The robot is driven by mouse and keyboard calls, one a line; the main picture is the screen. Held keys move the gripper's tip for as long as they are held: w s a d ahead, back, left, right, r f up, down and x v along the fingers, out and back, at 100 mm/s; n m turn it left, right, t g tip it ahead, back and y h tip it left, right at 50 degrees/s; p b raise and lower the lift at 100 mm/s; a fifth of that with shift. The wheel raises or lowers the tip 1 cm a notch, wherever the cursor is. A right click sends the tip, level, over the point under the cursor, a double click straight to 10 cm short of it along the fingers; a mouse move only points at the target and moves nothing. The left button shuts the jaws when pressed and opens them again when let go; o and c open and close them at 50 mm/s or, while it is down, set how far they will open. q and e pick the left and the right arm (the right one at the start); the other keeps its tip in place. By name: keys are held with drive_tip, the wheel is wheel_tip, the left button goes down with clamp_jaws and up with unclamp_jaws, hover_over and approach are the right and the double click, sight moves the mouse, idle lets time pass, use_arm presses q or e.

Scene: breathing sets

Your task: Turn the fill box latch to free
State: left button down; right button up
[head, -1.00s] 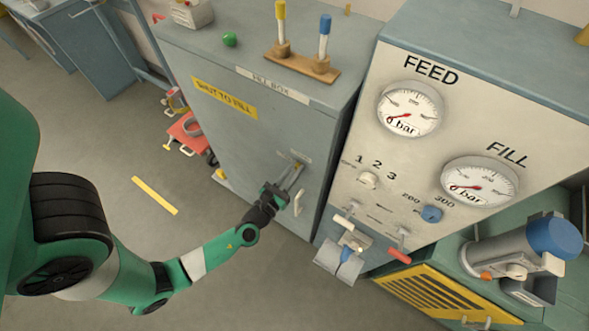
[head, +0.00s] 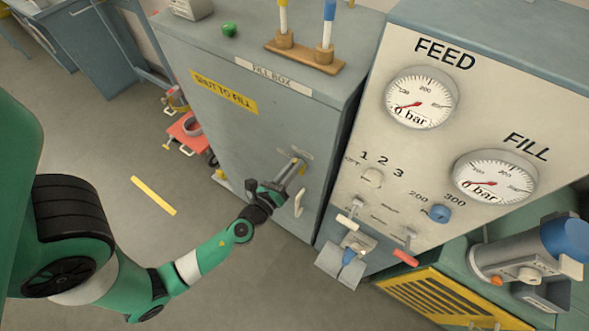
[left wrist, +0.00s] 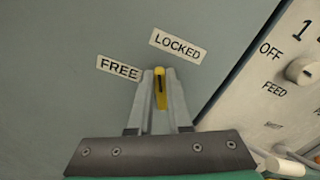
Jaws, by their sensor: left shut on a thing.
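The fill box (head: 225,130) is a grey cabinet with its front face closed. Its latch (left wrist: 160,86) is a small yellow lever with a dark slot, seen between my fingers in the left wrist view. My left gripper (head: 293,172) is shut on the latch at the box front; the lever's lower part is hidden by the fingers. A pale door handle (head: 299,204) sits just right of and below the gripper. My right gripper is not in view.
Right of the box stands a panel (head: 400,160) with gauges, knobs and a red-tipped lever (head: 405,257). A wooden stand (head: 305,56) with tagged posts and a green ball (head: 229,30) rest on the box top. The floor (head: 110,170) to the left is mostly clear.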

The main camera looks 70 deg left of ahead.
use_arm(q)
drive_tip(key=n+b, duration=0.2)
drive_tip(key=n, duration=0.2)
drive_tip(key=f+n+b, duration=0.1)
drive_tip(key=n+b, duration=0.1)
drive_tip(key=n, duration=0.2)
drive_tip(key=n+b, duration=0.1)
drive_tip(key=n, duration=0.3)
drive_tip(key=shift+s+a+f+n+b, duration=0.25)
drive_tip(key=shift+a+f+n+b, duration=0.05)
drive_tip(key=shift+a+b, duration=0.1)
drive_tip(key=c, duration=0.8)
unclamp_jaws()
drive_tip(key=shift+c, duration=0.2)
